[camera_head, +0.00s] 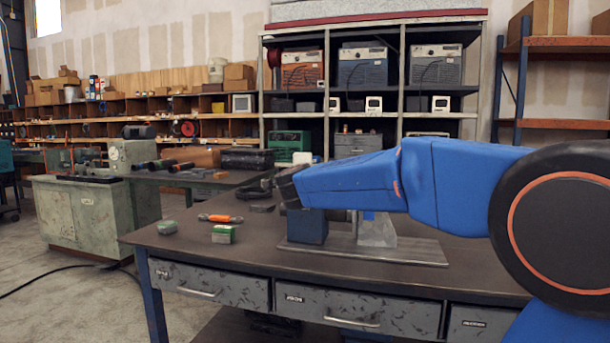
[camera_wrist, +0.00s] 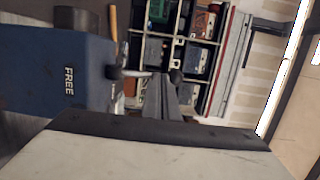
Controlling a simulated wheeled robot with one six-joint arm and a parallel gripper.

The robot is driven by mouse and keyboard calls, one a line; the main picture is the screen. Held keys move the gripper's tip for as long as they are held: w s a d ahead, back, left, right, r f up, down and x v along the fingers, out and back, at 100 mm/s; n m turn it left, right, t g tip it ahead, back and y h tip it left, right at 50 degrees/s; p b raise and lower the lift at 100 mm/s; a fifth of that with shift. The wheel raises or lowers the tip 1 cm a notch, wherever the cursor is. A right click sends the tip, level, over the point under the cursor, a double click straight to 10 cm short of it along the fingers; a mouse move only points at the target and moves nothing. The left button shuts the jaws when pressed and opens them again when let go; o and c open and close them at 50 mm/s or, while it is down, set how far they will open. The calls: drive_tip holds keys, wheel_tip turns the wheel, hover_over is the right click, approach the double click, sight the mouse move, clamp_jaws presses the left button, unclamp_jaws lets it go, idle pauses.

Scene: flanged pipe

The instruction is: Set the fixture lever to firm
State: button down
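The fixture's blue block (camera_head: 307,227) stands on a flat metal plate (camera_head: 420,251) on the table, left of a grey block (camera_head: 377,231). In the wrist view the blue block (camera_wrist: 60,75) fills the left and bears the word FREE. A thin light rod with a dark knob, which looks like the lever (camera_wrist: 146,73), sticks out from the block to the right in that tilted picture. My gripper (camera_head: 268,186) is above and beside the blue block. Dark finger parts (camera_wrist: 165,98) lie close to the knob; contact and finger gap cannot be made out. No FIRM label shows.
An orange-handled tool (camera_head: 220,218), a green and white box (camera_head: 223,234) and a small green item (camera_head: 167,227) lie on the table's left. A second bench (camera_head: 150,180) and shelving (camera_head: 390,119) stand behind. The table's front left is clear.

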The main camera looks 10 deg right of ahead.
drive_tip(key=shift+w+d+r, duration=0.2)
drive_tip(key=shift+w+d, duration=0.35)
drive_tip(key=shift+w, duration=0.35)
drive_tip(key=shift+w+d, duration=0.1)
